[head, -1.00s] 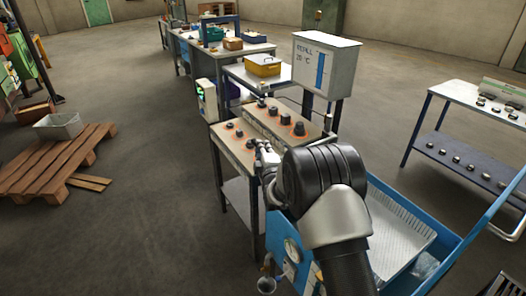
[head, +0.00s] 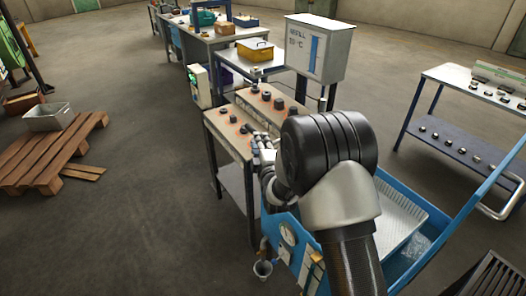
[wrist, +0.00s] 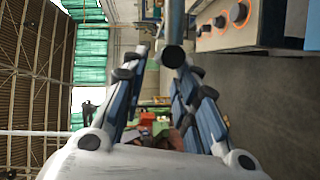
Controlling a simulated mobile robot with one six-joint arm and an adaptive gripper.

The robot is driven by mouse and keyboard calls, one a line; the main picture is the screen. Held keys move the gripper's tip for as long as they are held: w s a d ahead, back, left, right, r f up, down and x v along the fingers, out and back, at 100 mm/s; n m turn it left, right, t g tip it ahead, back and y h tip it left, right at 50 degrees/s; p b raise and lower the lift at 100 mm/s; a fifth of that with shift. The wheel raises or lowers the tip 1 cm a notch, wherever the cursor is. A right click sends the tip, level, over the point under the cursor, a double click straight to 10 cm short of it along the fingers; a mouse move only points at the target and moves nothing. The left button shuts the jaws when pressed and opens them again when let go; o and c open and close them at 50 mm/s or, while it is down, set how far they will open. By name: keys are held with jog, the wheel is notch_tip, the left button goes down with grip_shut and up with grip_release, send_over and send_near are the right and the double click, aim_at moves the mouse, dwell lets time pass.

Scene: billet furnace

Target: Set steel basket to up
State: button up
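A pale perforated basket (head: 392,204), seemingly the steel basket, sits inside a blue tank (head: 400,262) at the lower right of the head view. My arm hides its left part. My gripper (head: 257,140) is beside the front control panel, left of the basket and partly hidden by my wrist. In the wrist view its two fingers (wrist: 157,58) are apart. A grey rod with a round black end (wrist: 173,57) shows close to the right fingertip. I cannot tell whether they touch. Nothing is visibly held.
A control panel (head: 228,137) with several dark knobs stands by my gripper, with a white cabinet (head: 318,50) behind. A shelf cart (head: 465,95) stands right, a wooden pallet (head: 45,160) with a grey bin (head: 48,117) left. The floor between pallet and panel is clear.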

jog(key=v, duration=0.5)
dwell(0.3)
jog(key=s+d+r+m+g+h, duration=0.1)
jog(key=s+d+r+m+g, duration=0.2)
jog(key=s+d+r+m, duration=0.3)
jog(key=s+d+r+m+g+h, duration=0.1)
jog(key=s+d+r+m+g, duration=0.3)
jog(key=s, duration=0.5)
jog(key=s+d+m+g, duration=0.2)
jog(key=s+m, duration=0.2)
jog(key=s, duration=0.9)
jog(key=s+d+m+g+h, duration=0.1)
jog(key=s+d+m+g, duration=0.1)
jog(key=s, duration=1.2)
jog(key=shift+d+r+m+g+h, duration=0.15)
jog(key=shift+d+m+g+h, duration=0.35)
jog(key=shift+m, duration=0.7)
jog(key=shift+a, duration=0.1)
